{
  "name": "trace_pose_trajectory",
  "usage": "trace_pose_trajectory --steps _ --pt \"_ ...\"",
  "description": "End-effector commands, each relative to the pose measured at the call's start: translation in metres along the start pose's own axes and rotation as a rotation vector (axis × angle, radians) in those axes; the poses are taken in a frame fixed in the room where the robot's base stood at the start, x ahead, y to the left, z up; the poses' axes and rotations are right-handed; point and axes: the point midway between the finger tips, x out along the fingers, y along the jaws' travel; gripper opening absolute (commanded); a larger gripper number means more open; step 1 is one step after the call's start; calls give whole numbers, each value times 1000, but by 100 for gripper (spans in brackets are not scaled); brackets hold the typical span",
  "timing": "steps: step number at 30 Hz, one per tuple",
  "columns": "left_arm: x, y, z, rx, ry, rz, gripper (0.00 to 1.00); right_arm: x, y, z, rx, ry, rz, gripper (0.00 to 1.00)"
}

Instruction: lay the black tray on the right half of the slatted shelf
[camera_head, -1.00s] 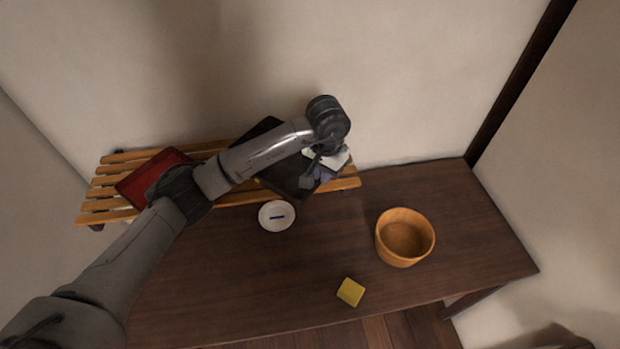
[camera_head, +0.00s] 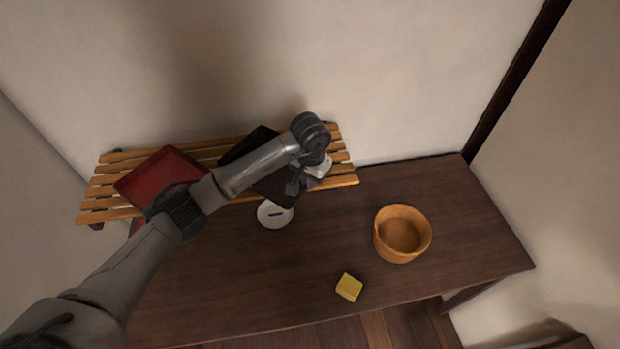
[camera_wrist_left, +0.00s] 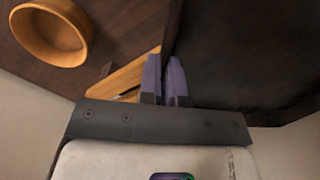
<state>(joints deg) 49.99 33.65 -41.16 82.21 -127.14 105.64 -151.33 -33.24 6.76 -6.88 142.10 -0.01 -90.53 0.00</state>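The black tray (camera_head: 274,188) is over the middle and right part of the slatted shelf (camera_head: 344,180), turned at an angle, with its front corner past the shelf's front edge. My forearm hides part of it, and I cannot tell whether it rests on the slats. My left gripper (camera_head: 297,185) is at the tray's right edge. In the left wrist view the fingers (camera_wrist_left: 166,68) are close together on either side of the rim of the black tray (camera_wrist_left: 245,50). My right gripper is not in view.
A red tray (camera_head: 155,172) lies on the shelf's left half. A white saucer (camera_head: 268,222) with a small blue piece stands just before the shelf. A round wooden tub (camera_head: 402,234) and a yellow block (camera_head: 349,287) stand on the dark table (camera_head: 230,290). The shelf's right end slats are bare.

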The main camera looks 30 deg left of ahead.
Motion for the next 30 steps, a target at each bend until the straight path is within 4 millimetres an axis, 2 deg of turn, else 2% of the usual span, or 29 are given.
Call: trace_pose_trajectory --steps 7,8,9,15,26,30 --pt "4 0 0 -1 1 -1 0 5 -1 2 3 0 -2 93" --pt "3 0 0 -1 0 -1 8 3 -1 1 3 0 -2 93" --pt "3 0 0 -1 0 0 12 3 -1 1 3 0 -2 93" --pt "3 0 0 -1 0 0 31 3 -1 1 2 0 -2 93" --pt "-4 0 0 0 2 0 31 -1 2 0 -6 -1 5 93" --pt "-25 -1 -1 0 4 -2 31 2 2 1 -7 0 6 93"
